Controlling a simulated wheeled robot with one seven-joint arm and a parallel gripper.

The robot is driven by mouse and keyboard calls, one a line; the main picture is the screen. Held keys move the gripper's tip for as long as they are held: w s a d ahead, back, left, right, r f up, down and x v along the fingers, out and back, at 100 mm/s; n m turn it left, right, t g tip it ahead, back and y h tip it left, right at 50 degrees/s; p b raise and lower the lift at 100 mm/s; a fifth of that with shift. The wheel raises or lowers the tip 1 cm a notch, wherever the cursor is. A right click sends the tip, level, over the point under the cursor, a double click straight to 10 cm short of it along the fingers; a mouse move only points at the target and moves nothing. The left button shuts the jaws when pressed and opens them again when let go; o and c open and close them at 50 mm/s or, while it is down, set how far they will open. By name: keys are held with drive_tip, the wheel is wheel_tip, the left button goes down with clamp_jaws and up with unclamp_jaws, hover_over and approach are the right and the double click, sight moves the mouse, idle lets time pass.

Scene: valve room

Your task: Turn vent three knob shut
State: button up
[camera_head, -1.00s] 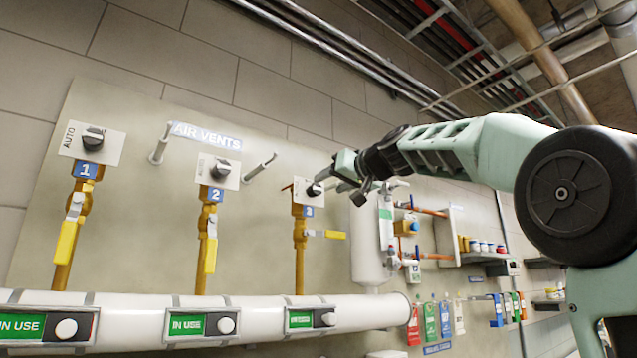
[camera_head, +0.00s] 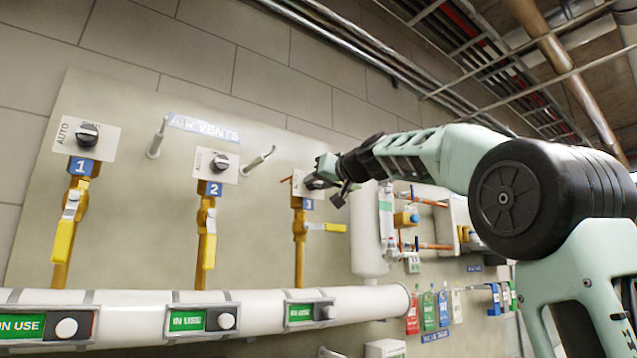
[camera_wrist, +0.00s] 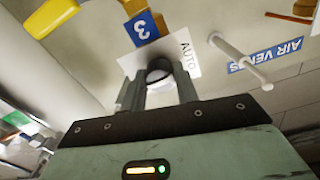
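The vent three knob (camera_wrist: 158,72) is a dark round knob on a white plate marked AUTO, beside the blue "3" label (camera_wrist: 141,29). In the head view the label (camera_head: 308,203) sits below the plate, and my gripper mostly covers the knob. My gripper (camera_head: 322,180) is at the plate, coming from the right. In the wrist view my gripper (camera_wrist: 160,88) is open, with one finger on each side of the knob. Narrow gaps seem to show between fingers and knob; contact is hard to tell.
Vent two's knob (camera_head: 219,163) and vent one's knob (camera_head: 87,135) are to the left. A metal peg (camera_head: 258,160) stands out between vents two and three. A yellow valve handle (camera_head: 326,227) is below the gripper. A white pipe (camera_head: 255,305) runs lower down.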

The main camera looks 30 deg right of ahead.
drive_tip(key=shift+m, duration=0.4)
drive_tip(key=m+p, duration=0.4)
drive_tip(key=m, duration=1.3)
idle(0.6)
drive_tip(key=o, duration=1)
